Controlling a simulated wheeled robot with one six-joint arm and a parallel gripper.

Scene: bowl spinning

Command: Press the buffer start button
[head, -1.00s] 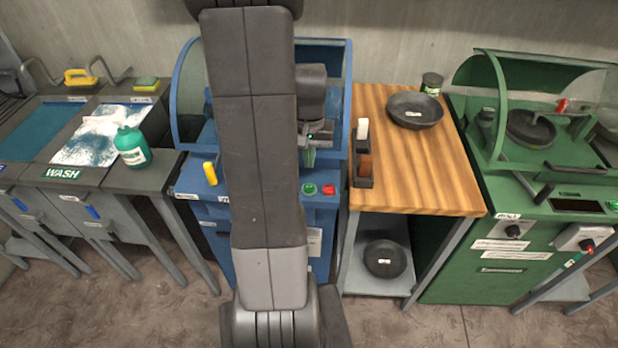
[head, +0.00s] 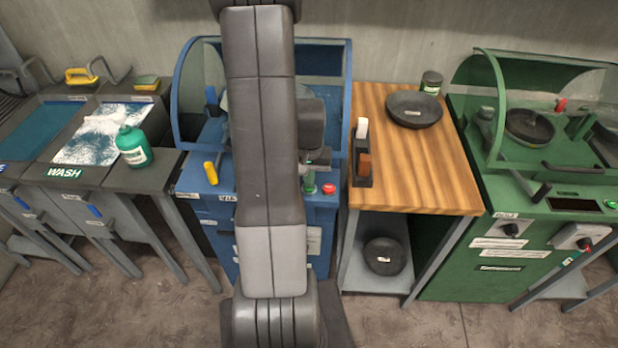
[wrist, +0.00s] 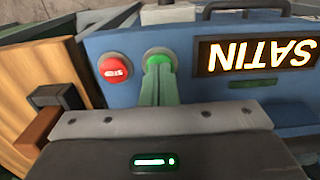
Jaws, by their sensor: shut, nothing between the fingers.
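The blue machine (head: 200,215) has a green button (wrist: 161,55) and a red button (wrist: 115,68) labelled STOP side by side on its front panel. The red button also shows in the head view (head: 329,188). My gripper (wrist: 156,68) is shut and empty. Its green fingertips lie over the lower part of the green button in the wrist view. I cannot tell whether they touch it or whether it is pressed in. In the head view my arm hides the middle of the machine.
A lit SATIN display (wrist: 256,55) is beside the green button. A yellow lever (head: 210,172) stands at the machine's left front. A wooden table (head: 420,180) with a dark bowl (head: 414,110) and a small holder (head: 362,175) stands close on the right.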

